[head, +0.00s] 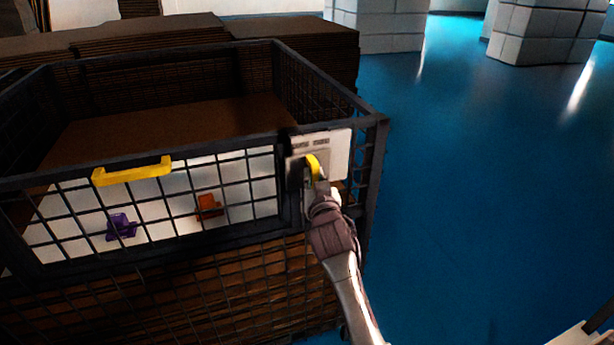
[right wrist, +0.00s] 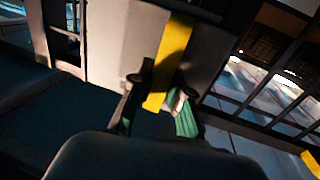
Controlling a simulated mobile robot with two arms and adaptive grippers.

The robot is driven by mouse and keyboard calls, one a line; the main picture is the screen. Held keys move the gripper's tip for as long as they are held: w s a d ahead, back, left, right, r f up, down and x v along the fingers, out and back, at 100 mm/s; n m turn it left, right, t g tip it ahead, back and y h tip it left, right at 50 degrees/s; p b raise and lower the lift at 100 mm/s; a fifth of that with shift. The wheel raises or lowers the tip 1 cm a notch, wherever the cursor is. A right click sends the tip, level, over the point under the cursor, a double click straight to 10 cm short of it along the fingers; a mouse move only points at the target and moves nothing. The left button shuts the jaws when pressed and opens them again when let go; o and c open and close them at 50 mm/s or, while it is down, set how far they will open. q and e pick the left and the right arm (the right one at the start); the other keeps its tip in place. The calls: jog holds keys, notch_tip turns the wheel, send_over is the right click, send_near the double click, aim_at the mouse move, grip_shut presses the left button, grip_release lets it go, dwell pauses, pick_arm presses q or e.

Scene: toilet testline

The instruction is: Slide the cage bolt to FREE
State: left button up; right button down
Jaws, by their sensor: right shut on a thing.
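The cage bolt shows a yellow grip (head: 314,166) in front of a pale plate (head: 338,148) at the cage's front right corner. Small lettering runs along the plate's top, too small to read surely. My right gripper (head: 316,182) reaches up from below and is shut on the yellow grip. In the right wrist view the yellow grip (right wrist: 174,55) stands between the two fingers (right wrist: 157,95), with the pale plate (right wrist: 120,45) behind it. The bolt's bar is mostly hidden, so I cannot tell its position.
The dark mesh cage (head: 376,150) has a front panel with a yellow handle (head: 132,171). Behind the mesh, a purple piece (head: 121,228) and an orange piece (head: 208,207) lie on a white surface. Brown stacked sheets (head: 200,45) stand behind.

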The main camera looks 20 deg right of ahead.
aim_at(327, 165)
jog(key=d, duration=0.4)
jog(key=shift+d+p, duration=0.2)
jog(key=shift+p, duration=0.2)
jog(key=shift+w+a, duration=0.1)
jog(key=shift+a, duration=0.05)
jog(key=c, duration=1.4)
grip_release()
jog(key=o, duration=0.3)
jog(key=shift+w+d+f, duration=0.1)
jog(key=shift+d, duration=0.15)
jog(key=shift+a, duration=0.15)
jog(key=shift+s+a, duration=0.1)
jog(key=shift+s, duration=0.3)
jog(key=s+a, duration=0.1)
jog(key=s, duration=1)
jog(key=shift+a, duration=0.3)
